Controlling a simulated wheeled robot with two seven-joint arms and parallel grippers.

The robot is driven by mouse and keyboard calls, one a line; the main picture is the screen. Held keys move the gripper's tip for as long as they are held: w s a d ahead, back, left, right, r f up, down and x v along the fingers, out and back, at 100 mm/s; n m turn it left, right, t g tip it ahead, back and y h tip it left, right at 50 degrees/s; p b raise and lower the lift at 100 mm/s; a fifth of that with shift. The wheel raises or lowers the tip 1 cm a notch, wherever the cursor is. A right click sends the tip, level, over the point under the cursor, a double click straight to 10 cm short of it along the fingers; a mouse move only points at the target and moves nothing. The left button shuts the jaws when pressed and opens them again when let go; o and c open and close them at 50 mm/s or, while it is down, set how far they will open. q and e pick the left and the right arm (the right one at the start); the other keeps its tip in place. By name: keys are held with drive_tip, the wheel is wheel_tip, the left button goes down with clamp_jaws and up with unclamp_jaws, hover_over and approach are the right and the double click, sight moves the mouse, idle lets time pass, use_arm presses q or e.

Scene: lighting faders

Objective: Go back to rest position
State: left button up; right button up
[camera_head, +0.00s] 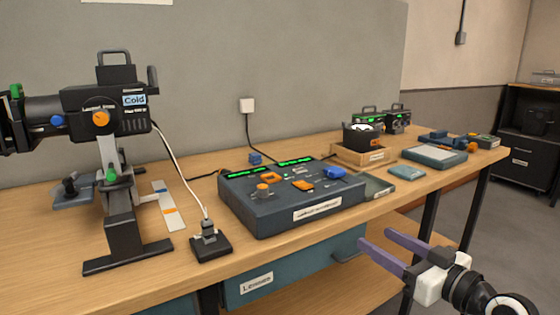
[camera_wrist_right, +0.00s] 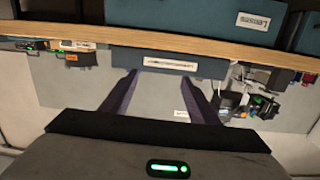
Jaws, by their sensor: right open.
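My right gripper (camera_head: 378,250) comes in from the lower right in the head view, with its two purple fingers apart and nothing between them. It hangs in front of the table's front edge, clear of the bench. In the right wrist view its fingers (camera_wrist_right: 160,95) also show apart, with the fader console (camera_wrist_right: 163,65) beyond them. The dark blue fader console (camera_head: 290,200) stands on the wooden table (camera_head: 350,215), with orange and blue fader knobs and green displays on top. My left gripper is not in view.
A black stage light (camera_head: 105,110) labelled Cold stands on the left of the table. A small black socket block (camera_head: 210,242) sits near the front edge. A wooden box (camera_head: 362,155) and a grey tray (camera_head: 434,156) are at the right. Drawers (camera_head: 285,270) hang below the table.

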drive_tip(key=s+a+f+m+g+h+p, duration=0.1)
drive_tip(key=s+a+f+g+h+p, duration=0.1)
drive_tip(key=s+f, duration=0.6)
drive_tip(key=s+a+f+m+g+h+p, duration=0.1)
drive_tip(key=s+f+p, duration=0.15)
drive_tip(key=f, duration=0.85)
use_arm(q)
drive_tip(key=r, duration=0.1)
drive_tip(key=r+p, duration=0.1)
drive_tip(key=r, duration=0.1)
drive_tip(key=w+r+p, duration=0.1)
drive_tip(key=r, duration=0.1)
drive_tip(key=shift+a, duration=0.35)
use_arm(e)
drive_tip(key=s+a+f+g+h, duration=0.1)
drive_tip(key=s+f, duration=0.2)
drive_tip(key=s, duration=0.3)
drive_tip(key=s+a+f+m+g, duration=0.1)
drive_tip(key=s+f, duration=0.3)
drive_tip(key=s, duration=0.3)
drive_tip(key=s+f+g+h, duration=0.1)
drive_tip(key=s+f, duration=0.2)
drive_tip(key=s, duration=0.4)
drive_tip(key=shift+s+a+f+h, duration=0.2)
drive_tip(key=shift+s+a+h, duration=0.1)
drive_tip(key=shift+a, duration=0.1)
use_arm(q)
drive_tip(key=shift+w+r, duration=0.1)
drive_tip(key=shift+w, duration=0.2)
